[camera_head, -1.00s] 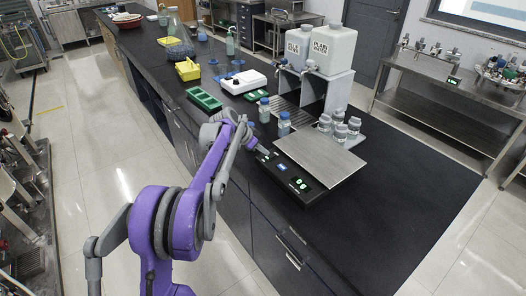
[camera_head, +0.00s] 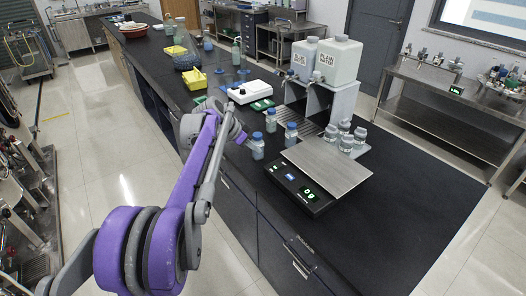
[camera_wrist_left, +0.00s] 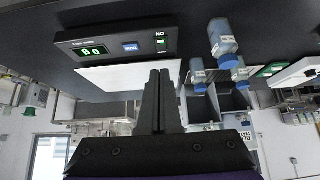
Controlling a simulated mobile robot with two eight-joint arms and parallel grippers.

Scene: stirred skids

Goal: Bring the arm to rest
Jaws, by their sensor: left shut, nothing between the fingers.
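My left arm (camera_head: 172,205), purple and grey, reaches in from the lower left over the front edge of the black bench. Its gripper (camera_head: 241,137) is in the air left of the blue-capped bottles and clear of the balance, partly hidden by its own wrist. In the left wrist view the two dark fingers (camera_wrist_left: 160,76) are together with nothing between them. That view is upside down, and the balance (camera_wrist_left: 110,48) lies beyond the fingertips. My right gripper is not in view.
Blue-capped bottles (camera_head: 257,147) stand near the gripper, left of the balance (camera_head: 318,176). Several clear jars (camera_head: 346,140) stand behind it. Two white containers (camera_head: 338,60) sit on a grey stand. The bench front right is bare, and floor (camera_head: 115,165) lies open left of the bench.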

